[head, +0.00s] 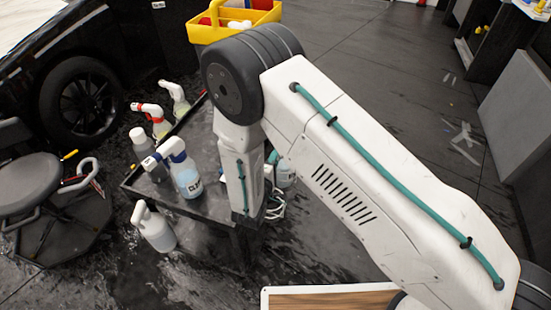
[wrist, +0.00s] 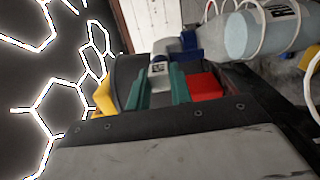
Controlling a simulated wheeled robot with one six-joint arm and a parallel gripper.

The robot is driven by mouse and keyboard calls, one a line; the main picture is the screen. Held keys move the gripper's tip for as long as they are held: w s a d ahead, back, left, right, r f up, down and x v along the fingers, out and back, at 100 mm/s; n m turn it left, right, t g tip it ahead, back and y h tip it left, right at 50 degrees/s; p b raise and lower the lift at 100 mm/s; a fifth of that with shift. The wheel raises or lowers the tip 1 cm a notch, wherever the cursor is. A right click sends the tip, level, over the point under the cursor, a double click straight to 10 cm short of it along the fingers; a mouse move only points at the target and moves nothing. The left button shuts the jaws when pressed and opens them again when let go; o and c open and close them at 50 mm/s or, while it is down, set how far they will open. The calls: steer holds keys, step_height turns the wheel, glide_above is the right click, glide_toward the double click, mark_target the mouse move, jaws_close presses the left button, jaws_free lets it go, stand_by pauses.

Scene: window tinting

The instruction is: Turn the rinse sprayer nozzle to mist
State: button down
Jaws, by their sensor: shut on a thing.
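The rinse sprayer lies across the top right of the wrist view, its pale bottle (wrist: 262,35) carrying a dark label that I cannot fully read. It has a blue collar, and its small white nozzle (wrist: 158,72) points toward me. My gripper (wrist: 158,90) has its two teal fingers on either side of the nozzle, shut on it. The nozzle's setting mark is too small to read.
A dark cart (head: 205,205) holds several spray bottles, including one with a blue collar (head: 186,176). A stool (head: 30,180) and a car wheel (head: 82,100) are at left. A yellow caddy (head: 205,33) is behind.

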stand_by(0.3)
steer(key=c, duration=1.2)
jaws_free()
steer(key=shift+c, duration=0.2)
steer(key=v, duration=0.8)
